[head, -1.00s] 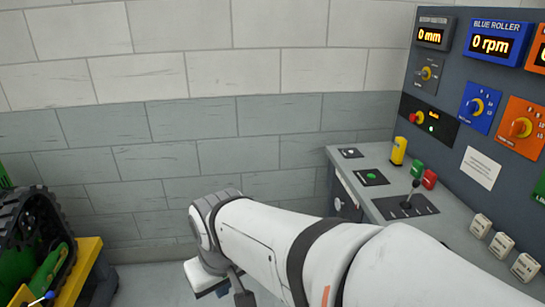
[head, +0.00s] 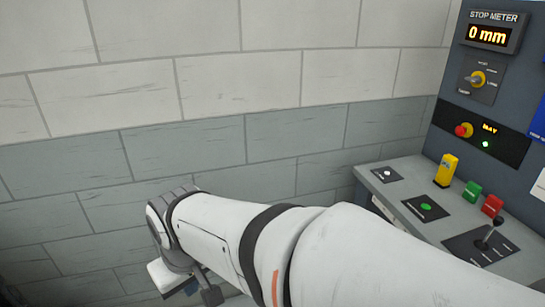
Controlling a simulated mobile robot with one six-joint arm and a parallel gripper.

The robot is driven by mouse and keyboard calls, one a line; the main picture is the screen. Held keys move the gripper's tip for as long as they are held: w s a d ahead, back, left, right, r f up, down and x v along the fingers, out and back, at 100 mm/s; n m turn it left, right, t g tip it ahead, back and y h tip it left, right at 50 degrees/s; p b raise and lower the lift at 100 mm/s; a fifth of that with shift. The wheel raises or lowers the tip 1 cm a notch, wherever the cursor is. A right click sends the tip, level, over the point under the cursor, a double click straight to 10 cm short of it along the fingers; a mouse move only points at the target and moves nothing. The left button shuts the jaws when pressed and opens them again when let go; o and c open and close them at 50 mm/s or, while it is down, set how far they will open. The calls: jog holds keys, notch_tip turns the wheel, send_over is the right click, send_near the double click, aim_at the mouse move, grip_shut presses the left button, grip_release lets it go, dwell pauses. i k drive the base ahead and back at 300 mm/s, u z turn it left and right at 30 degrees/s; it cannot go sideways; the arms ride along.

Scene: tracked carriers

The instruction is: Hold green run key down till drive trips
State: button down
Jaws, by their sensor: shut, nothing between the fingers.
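A round green button (head: 426,208) sits on a black plate on the grey console, right of my arm. A small green block (head: 472,190) stands farther back, beside a red block (head: 492,205); I cannot read which green piece is labelled run. The stop meter (head: 488,36) reads 0 mm. My arm reaches left, away from the console. Nothing of mine touches the green button.
The grey console (head: 400,172) also bears a yellow block (head: 446,170), a white button (head: 387,174) and a black lever (head: 488,232). A selector knob (head: 477,79) is under the stop meter. A block wall (head: 200,150) stands behind my arm.

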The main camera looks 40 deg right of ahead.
aim_at(427, 207)
jog(key=i, duration=1.05)
jog(key=z, duration=3.85)
jog(key=i, duration=0.95)
jog(key=u, duration=0.05)
